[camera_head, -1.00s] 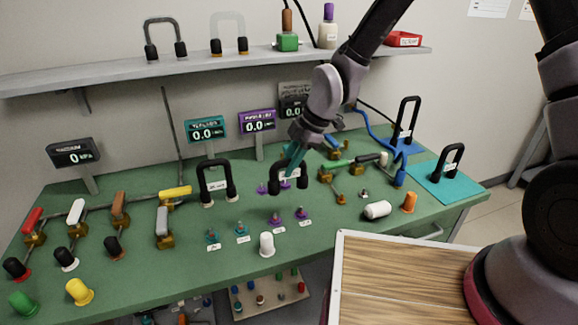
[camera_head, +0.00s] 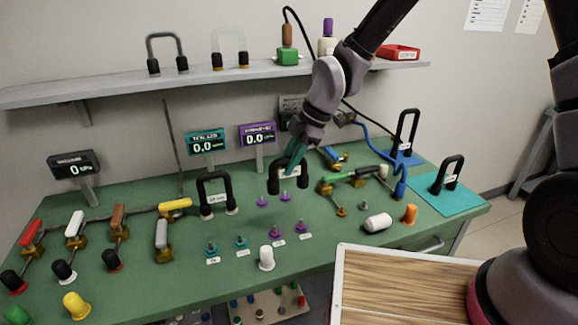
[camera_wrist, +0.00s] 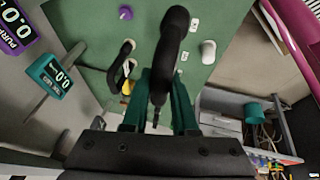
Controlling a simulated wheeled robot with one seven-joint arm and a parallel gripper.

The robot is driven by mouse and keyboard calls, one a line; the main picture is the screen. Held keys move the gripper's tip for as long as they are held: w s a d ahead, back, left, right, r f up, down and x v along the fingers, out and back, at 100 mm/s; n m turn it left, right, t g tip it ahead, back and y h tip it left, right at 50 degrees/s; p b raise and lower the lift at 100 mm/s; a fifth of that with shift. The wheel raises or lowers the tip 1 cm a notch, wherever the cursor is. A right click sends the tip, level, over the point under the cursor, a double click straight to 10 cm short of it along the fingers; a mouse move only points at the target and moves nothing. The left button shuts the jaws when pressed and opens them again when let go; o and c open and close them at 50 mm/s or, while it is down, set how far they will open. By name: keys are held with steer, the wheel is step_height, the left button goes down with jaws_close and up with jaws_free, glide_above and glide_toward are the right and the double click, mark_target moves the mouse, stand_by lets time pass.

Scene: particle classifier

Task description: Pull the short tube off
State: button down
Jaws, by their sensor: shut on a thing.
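A short black U-shaped tube (camera_head: 303,178) with a white label is in my gripper (camera_head: 292,161), above the middle of the green bench. Its two legs point down, and their ends look clear of the bench. Two purple fittings (camera_head: 285,197) stand bare below and slightly left of it. In the wrist view the tube (camera_wrist: 172,50) runs between the teal fingers of my gripper (camera_wrist: 160,88), shut on it. The fingers partly hide the tube's middle.
Another black U tube (camera_head: 214,178) stands at the left on the bench (camera_head: 335,230). Two more purple fittings (camera_head: 278,231) and a white cap (camera_head: 267,258) are in front. Valves (camera_head: 340,182) and a blue hose (camera_head: 372,138) lie to the right.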

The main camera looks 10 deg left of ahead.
steer(key=shift+r, duration=0.15)
steer(key=shift+r, duration=1.4)
